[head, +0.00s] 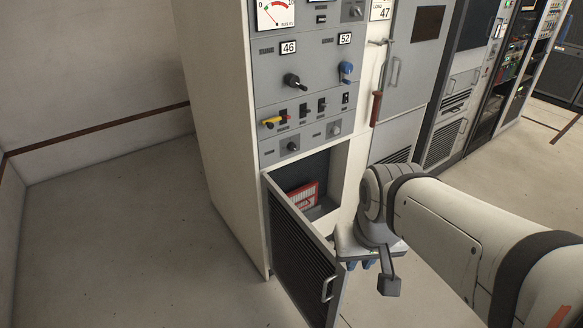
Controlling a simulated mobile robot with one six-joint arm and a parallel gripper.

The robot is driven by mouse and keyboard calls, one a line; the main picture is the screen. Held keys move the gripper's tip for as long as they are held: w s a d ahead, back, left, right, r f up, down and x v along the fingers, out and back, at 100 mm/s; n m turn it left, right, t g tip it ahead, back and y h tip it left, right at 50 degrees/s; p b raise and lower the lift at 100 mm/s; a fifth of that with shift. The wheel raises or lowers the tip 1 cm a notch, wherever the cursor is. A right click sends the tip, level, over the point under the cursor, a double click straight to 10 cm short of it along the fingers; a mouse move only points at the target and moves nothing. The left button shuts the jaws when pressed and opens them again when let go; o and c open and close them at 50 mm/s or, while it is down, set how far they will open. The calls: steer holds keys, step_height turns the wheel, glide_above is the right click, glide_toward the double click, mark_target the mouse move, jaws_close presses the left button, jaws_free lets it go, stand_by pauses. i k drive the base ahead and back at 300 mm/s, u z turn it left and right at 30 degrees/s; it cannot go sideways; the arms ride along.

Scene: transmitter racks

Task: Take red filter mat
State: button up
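The red filter mat (303,196) stands tilted inside the open lower compartment (326,211) of the cabinet. It is red with white markings, and its lower part is hidden by the door. My gripper (362,265) is outside the compartment, to the right of the mat and lower in the picture, near the door's free edge.
The louvred cabinet door (301,265) is swung open, with a handle (327,288) near its free edge. More racks (459,90) stand to the right. The floor (110,240) at left is clear.

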mark_target(305, 198)
steer(key=k, duration=0.95)
steer(key=z, duration=0.9)
steer(key=i, duration=2.55)
steer(key=u, duration=0.95)
steer(key=i, duration=0.35)
steer(key=u, duration=0.1)
